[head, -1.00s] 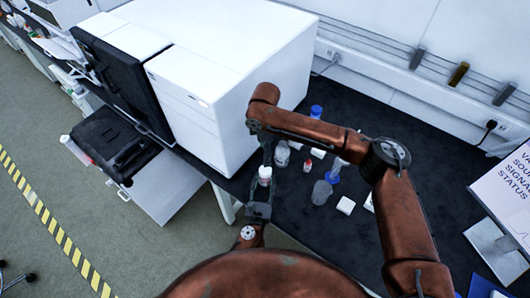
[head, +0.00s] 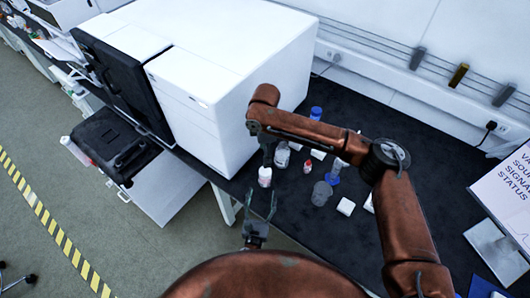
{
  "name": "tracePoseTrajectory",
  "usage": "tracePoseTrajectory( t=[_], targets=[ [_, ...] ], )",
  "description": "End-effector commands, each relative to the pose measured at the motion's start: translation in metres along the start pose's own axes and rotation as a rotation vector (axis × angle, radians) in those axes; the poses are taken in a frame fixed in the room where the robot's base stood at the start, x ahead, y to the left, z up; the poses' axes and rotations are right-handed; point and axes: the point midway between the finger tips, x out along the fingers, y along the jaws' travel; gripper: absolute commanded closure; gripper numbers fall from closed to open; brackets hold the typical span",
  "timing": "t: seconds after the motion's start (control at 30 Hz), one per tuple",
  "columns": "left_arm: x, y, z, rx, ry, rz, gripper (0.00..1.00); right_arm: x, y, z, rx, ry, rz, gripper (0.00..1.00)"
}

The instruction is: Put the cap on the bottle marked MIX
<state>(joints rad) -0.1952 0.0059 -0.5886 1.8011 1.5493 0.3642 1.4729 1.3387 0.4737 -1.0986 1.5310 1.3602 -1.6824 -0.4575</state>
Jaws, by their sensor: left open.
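A small white bottle (head: 265,181) with a faint reddish band stands near the front edge of the dark bench; I cannot read whether it is marked MIX. My left gripper (head: 261,198) is open and empty just in front of it, its two fingers apart and clear of the bottle. My right arm reaches in from the right, and its dark gripper (head: 268,158) points down directly over the bottle's top. Its fingers are too small and dark to tell whether they are shut or hold a cap. The cap cannot be made out.
A small red-topped bottle (head: 307,167), a clear jar (head: 282,157), a grey container (head: 321,193), a blue-capped bottle (head: 316,113) and a white block (head: 346,206) stand to the right. A large white instrument (head: 240,75) is close on the left. A monitor (head: 505,190) stands far right.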

Motion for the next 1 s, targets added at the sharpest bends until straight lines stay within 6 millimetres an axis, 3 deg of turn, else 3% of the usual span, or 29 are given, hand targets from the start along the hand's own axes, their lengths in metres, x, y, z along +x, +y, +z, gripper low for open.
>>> tracePoseTrajectory(
  t=[0.1, 0.3, 1.0],
  targets=[
    [-0.024, 0.0, -0.001, 0.001, 0.001, -0.001, 0.4, 0.0, 0.0, 0.0, 0.0, 0.0, 0.0, 0.43],
    [-0.047, 0.0, 0.0, 0.0, 0.0, 0.001, 0.4, 0.0, 0.0, 0.0, 0.0, 0.0, 0.0, 0.43],
    [-0.052, 0.0, 0.0, 0.0, -0.001, 0.0, 0.4, 0.0, 0.0, 0.0, 0.0, 0.0, 0.0, 0.43]
  ],
)
